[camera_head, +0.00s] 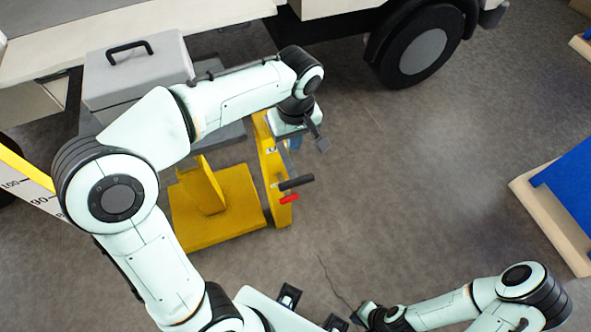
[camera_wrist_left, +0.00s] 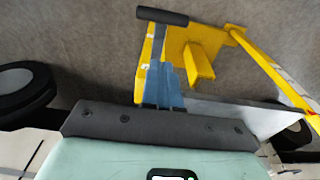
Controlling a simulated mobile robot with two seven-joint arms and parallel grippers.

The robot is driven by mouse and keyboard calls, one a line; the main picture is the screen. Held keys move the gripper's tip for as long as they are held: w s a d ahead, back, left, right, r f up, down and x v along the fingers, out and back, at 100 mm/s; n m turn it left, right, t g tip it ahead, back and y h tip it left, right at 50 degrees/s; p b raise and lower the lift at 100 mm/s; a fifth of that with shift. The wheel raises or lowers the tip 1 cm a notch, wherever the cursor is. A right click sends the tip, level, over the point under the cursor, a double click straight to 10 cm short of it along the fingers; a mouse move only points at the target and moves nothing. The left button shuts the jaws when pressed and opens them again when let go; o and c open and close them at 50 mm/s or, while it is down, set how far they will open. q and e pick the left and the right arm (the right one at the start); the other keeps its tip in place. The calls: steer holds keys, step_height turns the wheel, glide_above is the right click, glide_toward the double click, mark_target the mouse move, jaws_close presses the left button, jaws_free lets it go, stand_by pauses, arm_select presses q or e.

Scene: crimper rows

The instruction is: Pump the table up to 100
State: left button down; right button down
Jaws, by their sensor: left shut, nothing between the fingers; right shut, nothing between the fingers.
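The yellow lift table (camera_head: 215,215) stands at left centre in the head view, with its grey top (camera_head: 225,137) partly hidden behind my left arm. Its yellow upright (camera_head: 270,165) carries a black handle (camera_head: 297,183) and a red lever (camera_head: 289,199). The black handle also shows at the top of the left wrist view (camera_wrist_left: 162,17). A height scale (camera_head: 35,190) with 90 and 100 marks is at the left edge; the table's reading is hidden. My left gripper (camera_head: 321,144) is shut and empty, above and apart from the handle. My right gripper (camera_head: 362,314) is shut and empty, low in view.
A grey toolbox (camera_head: 137,68) with a black handle rests on the table top. A truck with a pale bed (camera_head: 130,25) and a wheel (camera_head: 421,50) stands behind. A blue-topped object (camera_head: 572,185) is at the right. The floor right of the table is clear.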

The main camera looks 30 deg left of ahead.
arm_select(q)
glide_above(295, 178)
steer(key=a, duration=0.1)
steer(key=f, duration=0.6)
steer(key=f+b, duration=0.1)
steer(key=f, duration=0.2)
steer(key=shift+w, duration=0.3)
steer(key=shift+s+d+f, duration=0.15)
steer(key=shift+d+f, duration=0.05)
steer(key=shift+f, duration=0.35)
steer(key=shift+s+d+f, duration=0.15)
steer(key=shift+d+f, duration=0.05)
steer(key=shift+f, duration=0.35)
steer(key=shift+s+d+f, duration=0.2)
steer(key=shift+d+f, duration=0.05)
steer(key=shift+f, duration=0.35)
arm_select(e)
steer(key=shift+s+f, duration=0.4)
steer(key=shift+f, duration=0.35)
